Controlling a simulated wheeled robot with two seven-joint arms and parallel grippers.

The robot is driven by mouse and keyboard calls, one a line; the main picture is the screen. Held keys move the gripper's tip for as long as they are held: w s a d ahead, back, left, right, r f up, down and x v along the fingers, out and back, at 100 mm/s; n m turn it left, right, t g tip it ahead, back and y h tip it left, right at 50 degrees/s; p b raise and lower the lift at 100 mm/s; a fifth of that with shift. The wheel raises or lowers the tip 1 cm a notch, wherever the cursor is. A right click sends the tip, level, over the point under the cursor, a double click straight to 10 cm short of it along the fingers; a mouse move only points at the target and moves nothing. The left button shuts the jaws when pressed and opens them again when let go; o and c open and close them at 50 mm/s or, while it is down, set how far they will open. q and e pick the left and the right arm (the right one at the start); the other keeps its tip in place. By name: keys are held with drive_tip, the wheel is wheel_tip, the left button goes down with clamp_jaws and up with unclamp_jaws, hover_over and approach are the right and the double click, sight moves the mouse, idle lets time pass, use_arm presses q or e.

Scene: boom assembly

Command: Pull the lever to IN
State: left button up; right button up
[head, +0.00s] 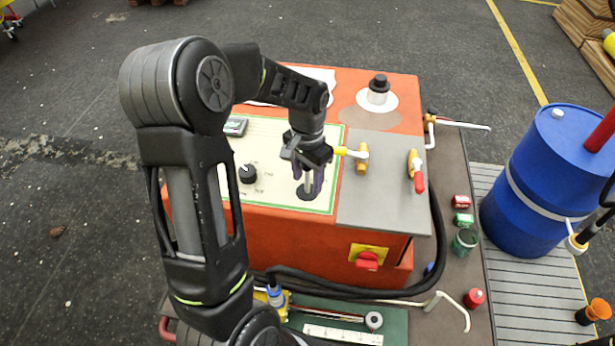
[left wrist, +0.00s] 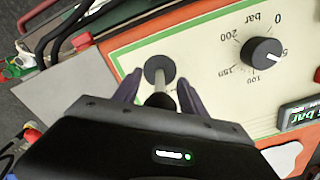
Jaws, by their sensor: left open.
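The lever (left wrist: 158,99) is a metal rod with a dark knob, rising from a round black base (head: 307,191) on the cream, green-edged panel of the orange machine. The base also shows in the left wrist view (left wrist: 159,69). My left gripper (head: 308,180) is over the lever, with its purple-grey fingers apart. In the left wrist view my left gripper (left wrist: 158,88) has one finger on each side of the rod, with gaps visible. The knob is partly hidden by the gripper body. I cannot read an IN mark. My right gripper is not in view.
A black dial (head: 247,173) and a small display (head: 235,127) share the panel. Yellow valves (head: 362,158) stand close to the right of the gripper on a grey plate (head: 385,205). A red switch (head: 367,261) is on the front. A blue drum (head: 540,180) stands at right.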

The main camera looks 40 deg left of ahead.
use_arm(q)
drive_tip(key=shift+f, duration=0.1)
clamp_jaws()
idle(0.5)
idle(0.9)
